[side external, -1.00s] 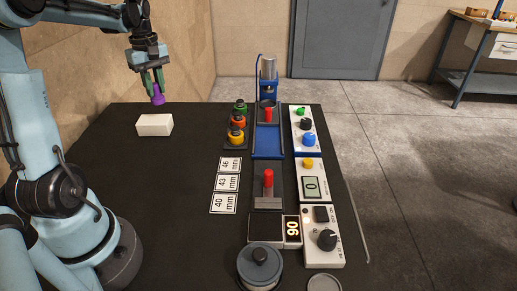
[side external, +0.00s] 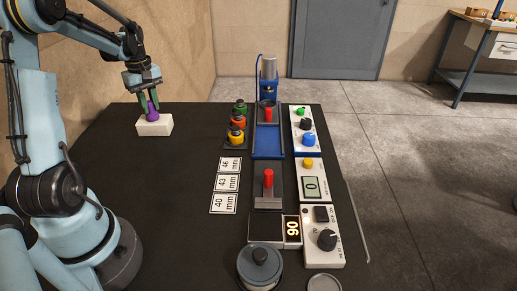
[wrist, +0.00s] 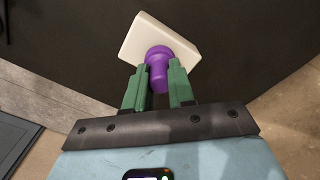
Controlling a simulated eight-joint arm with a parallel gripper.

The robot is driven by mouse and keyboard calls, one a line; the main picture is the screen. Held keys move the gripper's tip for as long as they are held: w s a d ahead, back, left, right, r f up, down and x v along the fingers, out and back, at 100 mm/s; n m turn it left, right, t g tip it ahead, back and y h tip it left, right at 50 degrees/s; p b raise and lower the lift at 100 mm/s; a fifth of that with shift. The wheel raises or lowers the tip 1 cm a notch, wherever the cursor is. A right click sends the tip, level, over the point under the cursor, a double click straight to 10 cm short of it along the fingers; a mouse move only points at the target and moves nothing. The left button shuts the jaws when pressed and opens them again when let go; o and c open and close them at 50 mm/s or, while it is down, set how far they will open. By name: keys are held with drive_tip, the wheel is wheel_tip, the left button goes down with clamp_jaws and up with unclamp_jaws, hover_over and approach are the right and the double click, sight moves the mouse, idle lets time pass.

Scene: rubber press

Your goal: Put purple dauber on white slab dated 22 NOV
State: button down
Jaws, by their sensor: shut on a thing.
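The purple dauber (side external: 152,108) is between the green fingers of my gripper (side external: 149,103), which is shut on it. The dauber also shows in the wrist view (wrist: 158,66), its wide end toward the white slab. The white slab (side external: 155,127) lies on the black table at the far left, and it also shows in the wrist view (wrist: 140,38). The dauber's lower end is over the slab's top and looks to be at or very near it; I cannot tell whether they touch. No date is readable on the slab.
Cards marked in mm (side external: 227,184), a blue press (side external: 268,88) and white control boxes (side external: 311,180) are farther right. The black table (side external: 160,190) is clear in front of the slab.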

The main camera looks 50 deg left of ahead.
sight(149, 101)
drive_tip(key=shift+f, duration=0.1)
drive_tip(key=c, duration=1)
unclamp_jaws()
drive_tip(key=shift+o, duration=0.2)
wheel_tip(149, 101, up, 12)
drive_tip(key=w+d+m+t+y, duration=0.1)
drive_tip(key=w+d+m+t, duration=0.25)
drive_tip(key=d+m, duration=0.85)
drive_tip(key=s+d+f+m+t, duration=0.1)
drive_tip(key=d+f+m+t, duration=0.1)
drive_tip(key=d, duration=0.8)
drive_tip(key=s+d+f+m+t+h, duration=0.1)
drive_tip(key=s+d+f+m, duration=0.1)
drive_tip(key=d, duration=0.9)
drive_tip(key=shift+f+m+t, duration=0.35)
drive_tip(key=shift+f+m, duration=0.2)
drive_tip(key=shift+m, duration=0.45)
drive_tip(key=shift+s, duration=0.1)
